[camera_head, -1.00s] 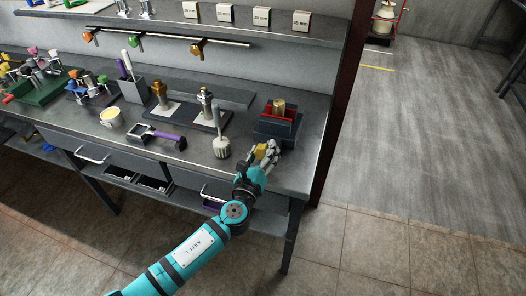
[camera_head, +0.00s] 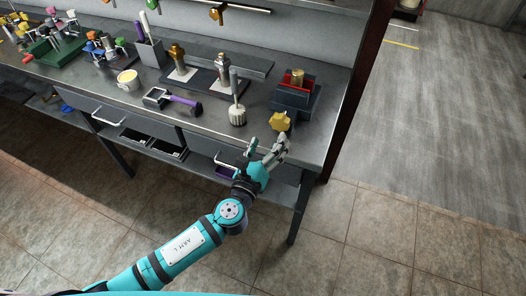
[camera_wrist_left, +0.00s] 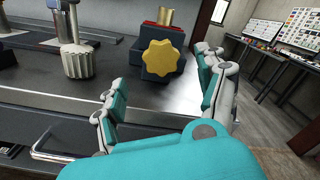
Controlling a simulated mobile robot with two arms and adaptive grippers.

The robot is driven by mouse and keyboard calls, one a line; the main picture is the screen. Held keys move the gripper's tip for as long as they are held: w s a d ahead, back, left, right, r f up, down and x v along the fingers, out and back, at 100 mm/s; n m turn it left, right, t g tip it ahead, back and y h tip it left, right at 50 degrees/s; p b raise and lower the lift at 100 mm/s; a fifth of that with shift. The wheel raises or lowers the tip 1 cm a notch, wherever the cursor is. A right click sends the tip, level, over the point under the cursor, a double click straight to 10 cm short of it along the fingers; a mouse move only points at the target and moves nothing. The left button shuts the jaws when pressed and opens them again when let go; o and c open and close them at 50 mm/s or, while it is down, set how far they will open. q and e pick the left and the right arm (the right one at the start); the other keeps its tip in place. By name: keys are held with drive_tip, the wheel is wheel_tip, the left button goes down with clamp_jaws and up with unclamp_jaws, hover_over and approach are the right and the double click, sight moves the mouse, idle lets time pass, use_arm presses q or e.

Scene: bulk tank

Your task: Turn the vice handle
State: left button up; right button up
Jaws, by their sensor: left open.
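The vice (camera_head: 296,97) is a dark block with red jaw faces at the right end of the bench, with a brass cylinder (camera_head: 297,76) standing between its jaws. Its handle is a yellow lobed knob (camera_head: 280,122) on the front side. In the left wrist view the knob (camera_wrist_left: 161,58) faces the camera, fully visible, beyond the fingertips. My left gripper (camera_head: 266,145) is open and empty in front of the bench edge, just short of the knob and apart from it. In the wrist view its fingers (camera_wrist_left: 158,98) are spread to either side. My right gripper is not in view.
A brush with a grey handle (camera_head: 237,113) stands left of the vice. A purple-handled tool (camera_head: 175,101) and a cup (camera_head: 128,79) lie farther left. A drawer handle (camera_head: 226,163) juts from the bench front near my left gripper. The floor at right is clear.

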use_arm(q)
drive_tip(key=shift+v, duration=1.75)
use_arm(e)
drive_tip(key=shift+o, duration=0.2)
